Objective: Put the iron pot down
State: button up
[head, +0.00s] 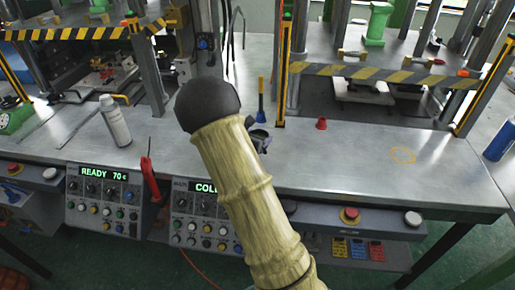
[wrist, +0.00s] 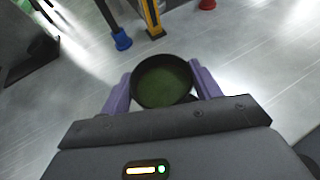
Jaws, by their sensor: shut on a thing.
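The iron pot (wrist: 163,82) is a small, round, dark vessel with a dull green inside. In the wrist view it sits between the two purple fingers of my gripper (wrist: 163,88), which are shut on it from both sides. In the head view the pot (head: 259,138) shows only in part at the right edge of my arm, which hides the rest. It is over the grey metal table (head: 360,185); I cannot tell if it touches the top. Its opening faces up towards the wrist camera.
A blue-and-yellow tool (head: 261,100) stands just behind the pot, near the press post. A red cone (head: 321,124) is to the right. A yellow ring mark (head: 403,155) lies on the clear right part of the table. A white spray bottle (head: 115,121) stands left.

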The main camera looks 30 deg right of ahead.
jog(key=shift+f, duration=0.25)
jog(key=shift+f, duration=1.9)
jog(key=shift+f, duration=0.1)
jog(key=o, duration=1.1)
